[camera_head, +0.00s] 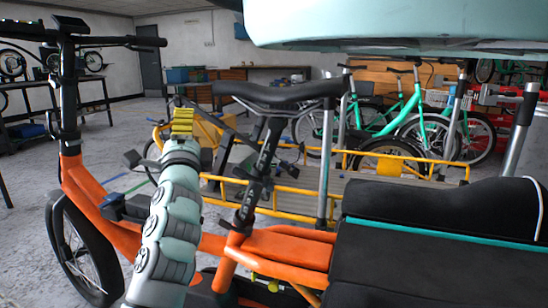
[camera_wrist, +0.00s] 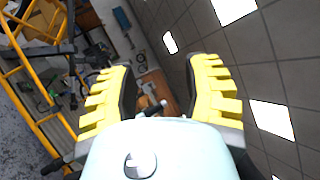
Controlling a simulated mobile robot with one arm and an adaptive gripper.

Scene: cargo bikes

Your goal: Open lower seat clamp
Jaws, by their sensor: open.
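The orange cargo bike (camera_head: 282,247) stands in front of me with its black saddle (camera_head: 278,93) on a dark seat post (camera_head: 262,160). Around the post's middle is a black clamp-like part with a lever (camera_head: 242,172). Lower down, the post enters the orange frame at a collar (camera_head: 238,229), where a lower clamp is too small to make out. My gripper (camera_head: 182,118) is left of the post, apart from it, pointing up. In the wrist view its yellow fingers (camera_wrist: 162,66) are spread with nothing gripped. A small dark part between them cannot be identified.
The black padded seat (camera_head: 430,235) fills the lower right. The handlebar (camera_head: 85,40) stands at the left. Behind the bike are a yellow-railed cargo frame (camera_head: 290,190) and a green bicycle (camera_head: 400,118). Open floor (camera_head: 25,215) shows at the left.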

